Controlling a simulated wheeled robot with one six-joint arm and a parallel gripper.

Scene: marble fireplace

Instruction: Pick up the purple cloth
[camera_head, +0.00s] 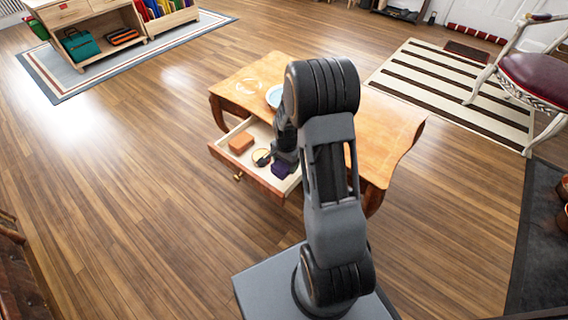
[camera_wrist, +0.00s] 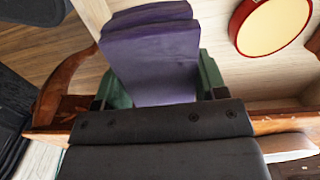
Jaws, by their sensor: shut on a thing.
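The purple cloth (camera_wrist: 152,55) looks like a folded stack in the wrist view, held between the green-sided fingers of my gripper (camera_wrist: 155,90). In the head view the cloth (camera_head: 281,170) is a small dark purple patch at the open drawer (camera_head: 223,156) of the wooden table. My gripper (camera_head: 284,160) is over the drawer's right part, partly hidden by my arm. It is shut on the cloth. I cannot tell whether the cloth still touches the drawer floor.
An orange block (camera_head: 241,142) and a round red-rimmed item (camera_wrist: 272,25) lie in the drawer beside the cloth. The tabletop (camera_head: 385,135) holds a light blue plate (camera_head: 274,96). A chair (camera_head: 530,80) stands at the right. The floor to the left is clear.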

